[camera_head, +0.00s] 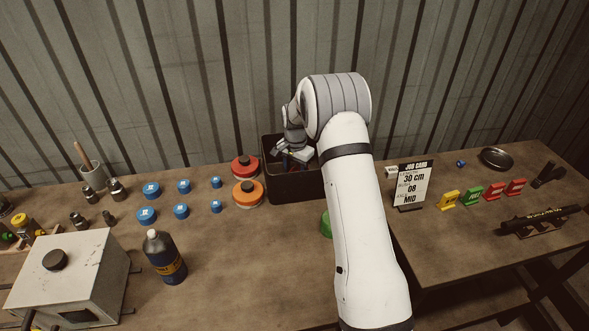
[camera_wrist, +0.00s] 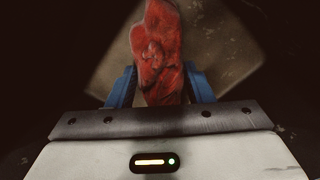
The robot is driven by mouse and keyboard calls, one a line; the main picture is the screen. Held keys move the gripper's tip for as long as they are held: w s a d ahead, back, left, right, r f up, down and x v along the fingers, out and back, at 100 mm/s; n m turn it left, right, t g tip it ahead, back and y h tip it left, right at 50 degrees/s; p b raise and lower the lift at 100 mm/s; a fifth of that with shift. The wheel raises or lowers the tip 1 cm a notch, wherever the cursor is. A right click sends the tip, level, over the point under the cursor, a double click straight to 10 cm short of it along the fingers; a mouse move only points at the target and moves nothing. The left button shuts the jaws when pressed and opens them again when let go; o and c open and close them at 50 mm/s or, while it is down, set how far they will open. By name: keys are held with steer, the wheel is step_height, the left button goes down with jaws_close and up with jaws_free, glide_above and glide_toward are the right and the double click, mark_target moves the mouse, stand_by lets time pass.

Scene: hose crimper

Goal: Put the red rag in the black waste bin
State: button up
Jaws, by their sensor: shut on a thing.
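The red rag (camera_wrist: 157,45) is crumpled and held between the two blue fingers of my gripper (camera_wrist: 160,86) in the wrist view. The black waste bin (camera_head: 294,187) stands at the back of the bench, near the wall, in the head view. My gripper (camera_head: 293,160) reaches down at the bin's open top, with the fingers inside or just above the rim; I cannot tell how deep. Little of the rag shows in the head view. A pale brown surface lies beyond the rag in the wrist view, with dark areas around it.
Red (camera_head: 245,167) and orange (camera_head: 248,194) round containers stand just left of the bin. My arm partly hides a green one (camera_head: 326,226). A job card (camera_head: 411,186) stands to the right. A dark bottle (camera_head: 164,258) and a grey box (camera_head: 70,278) are at front left.

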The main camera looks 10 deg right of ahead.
mark_target(296, 169)
steer(key=o, duration=1)
steer(key=shift+c, duration=0.2)
step_height(296, 169, up, 12)
steer(key=b, duration=0.2)
steer(key=s+r+n, duration=0.2)
steer(key=s+r, duration=0.5)
steer(key=s+r+n+t, duration=0.25)
steer(key=s+r, duration=0.25)
steer(key=s, duration=0.6)
steer(key=s+f+n, duration=0.3)
steer(key=s+n, duration=0.2)
steer(key=s, duration=1.6)
steer(key=shift+s+a+t, duration=0.15)
steer(key=shift+s+t, duration=0.05)
steer(key=shift+t, duration=0.25)
